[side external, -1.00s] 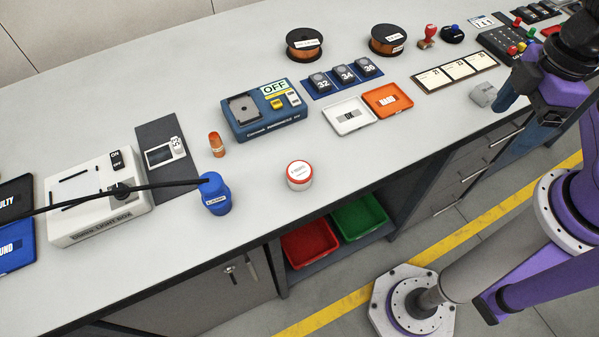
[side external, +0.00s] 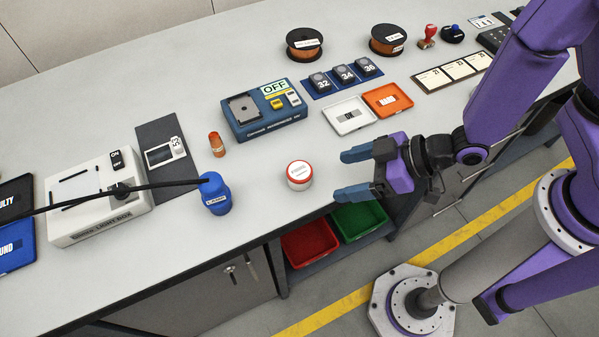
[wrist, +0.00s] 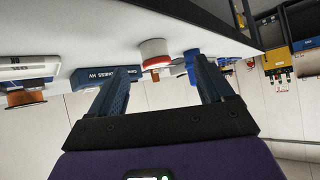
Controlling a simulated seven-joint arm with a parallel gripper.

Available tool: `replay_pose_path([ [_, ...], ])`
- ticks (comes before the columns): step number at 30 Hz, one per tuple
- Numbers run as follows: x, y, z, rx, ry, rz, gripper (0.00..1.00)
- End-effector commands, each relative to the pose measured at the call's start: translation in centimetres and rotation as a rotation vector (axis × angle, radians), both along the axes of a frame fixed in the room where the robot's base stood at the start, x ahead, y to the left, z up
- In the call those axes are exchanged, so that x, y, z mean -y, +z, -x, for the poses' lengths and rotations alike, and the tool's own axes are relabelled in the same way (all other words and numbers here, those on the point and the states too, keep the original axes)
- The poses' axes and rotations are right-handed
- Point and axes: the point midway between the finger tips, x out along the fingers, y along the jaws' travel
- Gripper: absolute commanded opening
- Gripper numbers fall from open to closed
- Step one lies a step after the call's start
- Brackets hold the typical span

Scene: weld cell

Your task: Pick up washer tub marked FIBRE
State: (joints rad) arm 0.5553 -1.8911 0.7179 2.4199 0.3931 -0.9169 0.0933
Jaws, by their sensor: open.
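A small white tub with a red lid (side external: 299,175) stands upright on the bench near its front edge; its label is too small to read. My gripper (side external: 343,176) is open and empty, to the right of this tub, with its two blue fingers pointing toward it. There is a gap between the fingertips and the tub. In the wrist view the tub (wrist: 154,50) appears upside down, beyond the fingertips and between the two fingers.
A blue bottle (side external: 214,194) with a dark cable across its top stands left of the tub. An orange cylinder (side external: 217,144) and a blue hardness tester (side external: 263,112) are behind. White (side external: 349,116) and orange (side external: 388,100) trays lie behind my gripper. Red and green bins sit below the bench edge.

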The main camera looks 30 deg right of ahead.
Motion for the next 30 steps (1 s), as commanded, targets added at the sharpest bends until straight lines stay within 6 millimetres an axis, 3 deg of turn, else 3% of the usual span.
replay_pose_path([
  [4, -0.4, -1.3, -0.8, 0.107, -0.018, -0.069, 0.81],
  [14, -0.9, -1.6, -1.6, 0.224, -0.027, -0.151, 0.81],
  [30, -5.1, -3.8, -5.1, 0.224, -0.026, -0.154, 0.81],
])
